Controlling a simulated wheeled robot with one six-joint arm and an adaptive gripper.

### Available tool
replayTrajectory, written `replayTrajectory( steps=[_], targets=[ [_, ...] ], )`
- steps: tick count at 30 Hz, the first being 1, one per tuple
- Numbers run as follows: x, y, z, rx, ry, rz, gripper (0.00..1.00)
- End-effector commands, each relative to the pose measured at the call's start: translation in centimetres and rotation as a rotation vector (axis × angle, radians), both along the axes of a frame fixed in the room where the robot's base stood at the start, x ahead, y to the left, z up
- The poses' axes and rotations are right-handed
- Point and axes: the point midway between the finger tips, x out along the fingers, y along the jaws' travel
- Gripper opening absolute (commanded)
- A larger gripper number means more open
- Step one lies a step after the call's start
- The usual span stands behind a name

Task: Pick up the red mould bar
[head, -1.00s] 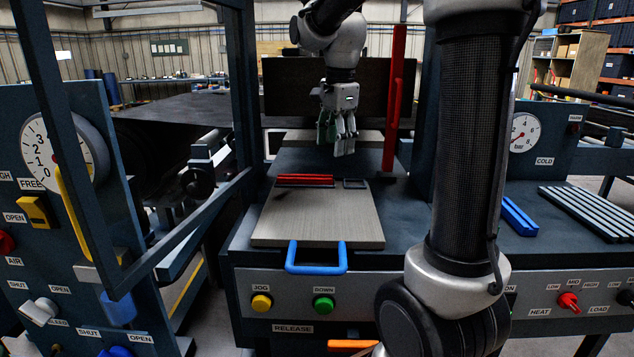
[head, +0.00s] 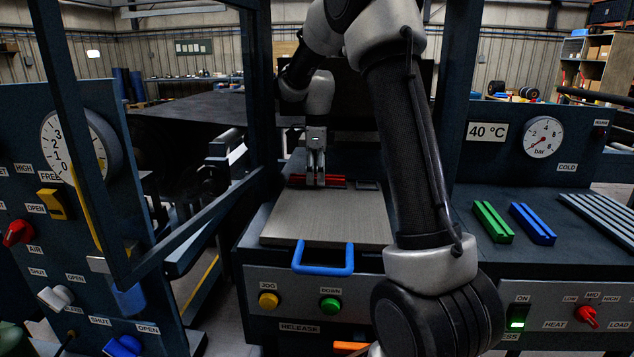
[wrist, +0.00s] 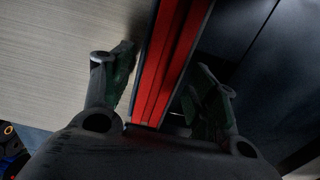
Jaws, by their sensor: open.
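The red mould bar (head: 330,181) lies at the back edge of the light metal plate (head: 325,222) in the press. In the wrist view the grooved red bar (wrist: 172,55) runs lengthwise away from the camera, between the two fingers of my gripper (wrist: 165,95). My gripper is open, with a finger on either side of the bar and a visible gap on each side. In the head view my gripper (head: 316,178) is down at the bar and hides part of it.
A blue handle (head: 323,270) sticks out from the plate's front. A green bar (head: 492,222) and a blue bar (head: 532,224) lie on the right-hand bench beside a slatted rack (head: 600,215). A dark press frame post (head: 258,90) stands to the left.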

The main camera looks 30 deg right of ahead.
Motion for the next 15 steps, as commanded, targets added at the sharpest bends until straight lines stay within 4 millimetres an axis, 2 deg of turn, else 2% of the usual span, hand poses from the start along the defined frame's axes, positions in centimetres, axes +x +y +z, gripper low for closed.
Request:
replayTrajectory(
  steps=[7, 15],
  targets=[
    [0.01, 0.00, -0.16, 0.000, -0.001, 0.001, 0.57],
    [0.01, -0.01, -0.14, -0.001, -0.001, 0.001, 0.08]
  ],
)
